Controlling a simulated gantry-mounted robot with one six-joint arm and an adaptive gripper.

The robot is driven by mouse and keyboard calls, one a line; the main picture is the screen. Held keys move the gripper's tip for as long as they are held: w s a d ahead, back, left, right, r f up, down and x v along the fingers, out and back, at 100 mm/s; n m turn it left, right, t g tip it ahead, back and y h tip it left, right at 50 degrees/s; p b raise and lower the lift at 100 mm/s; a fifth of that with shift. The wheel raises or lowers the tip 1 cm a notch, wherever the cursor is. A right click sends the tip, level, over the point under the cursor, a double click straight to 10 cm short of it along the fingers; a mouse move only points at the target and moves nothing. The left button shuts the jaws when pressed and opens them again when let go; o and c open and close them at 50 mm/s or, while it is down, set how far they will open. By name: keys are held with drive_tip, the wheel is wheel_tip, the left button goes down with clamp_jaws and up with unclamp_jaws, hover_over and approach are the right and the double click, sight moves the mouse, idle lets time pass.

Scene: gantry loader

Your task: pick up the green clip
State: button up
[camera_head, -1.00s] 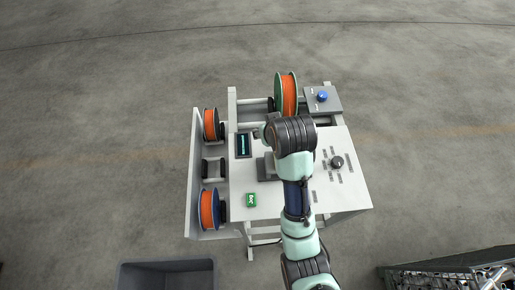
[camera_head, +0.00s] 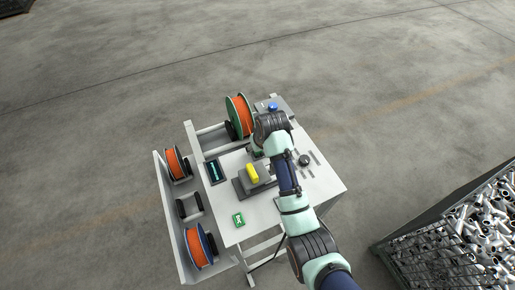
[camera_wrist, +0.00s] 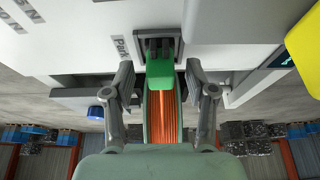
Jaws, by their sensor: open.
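The green clip (camera_wrist: 160,74) is a small bright green block in the wrist view. Its upper end meets a dark slotted holder (camera_wrist: 158,47) beside the word "Park". My gripper (camera_wrist: 160,80) is open, with one finger on each side of the clip and a visible gap on both sides. The fingers do not appear to touch it. In the head view my arm reaches over the bench (camera_head: 265,211), and its wrist hides the clip and most of the gripper there.
A green-rimmed orange spool (camera_head: 240,116) stands at the bench's back, beyond the clip in the wrist view. A yellow block (camera_head: 252,173) sits on a grey fixture. A blue knob (camera_head: 273,107) and a dark knob (camera_head: 304,160) are nearby.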

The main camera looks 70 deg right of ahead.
drive_tip(key=shift+f, duration=0.25)
clamp_jaws()
idle(0.3)
